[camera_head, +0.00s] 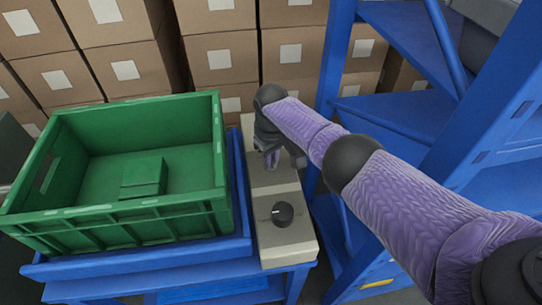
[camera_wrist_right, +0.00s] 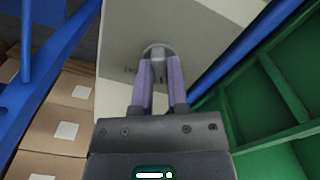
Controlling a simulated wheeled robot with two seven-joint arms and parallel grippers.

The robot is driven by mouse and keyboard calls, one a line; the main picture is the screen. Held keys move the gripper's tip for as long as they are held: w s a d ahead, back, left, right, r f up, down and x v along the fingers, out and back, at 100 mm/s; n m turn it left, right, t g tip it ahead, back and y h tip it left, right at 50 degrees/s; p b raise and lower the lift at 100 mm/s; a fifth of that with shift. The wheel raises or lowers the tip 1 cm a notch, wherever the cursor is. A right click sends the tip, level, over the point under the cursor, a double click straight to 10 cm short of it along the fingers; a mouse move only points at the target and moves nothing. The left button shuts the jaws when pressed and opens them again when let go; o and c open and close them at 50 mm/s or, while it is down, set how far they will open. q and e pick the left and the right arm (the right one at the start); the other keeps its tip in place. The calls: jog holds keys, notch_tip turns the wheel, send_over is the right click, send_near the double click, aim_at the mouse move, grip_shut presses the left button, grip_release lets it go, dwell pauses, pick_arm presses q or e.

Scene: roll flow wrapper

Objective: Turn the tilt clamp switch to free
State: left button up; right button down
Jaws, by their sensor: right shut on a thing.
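A beige control panel (camera_head: 290,245) runs along the right side of the green crate. My right gripper (camera_head: 271,160) is over the far part of this panel, coming down from above. In the right wrist view, its two purple fingers (camera_wrist_right: 160,72) are shut on a small grey switch (camera_wrist_right: 158,50) that stands on the panel face. Small lettering beside the switch is too blurred to read, so its setting cannot be told. A round black knob (camera_head: 282,214) with a light mark sits apart on the nearer part of the panel. My left gripper is not in view.
A green crate (camera_head: 110,222) holding a green block (camera_head: 144,177) stands on a blue table (camera_head: 150,268), left of the panel. A blue metal frame (camera_head: 330,75) stands close on the right. Stacked cardboard boxes (camera_head: 220,62) fill the back.

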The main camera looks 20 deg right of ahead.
dwell(0.3)
jog(key=c, duration=0.6)
grip_release()
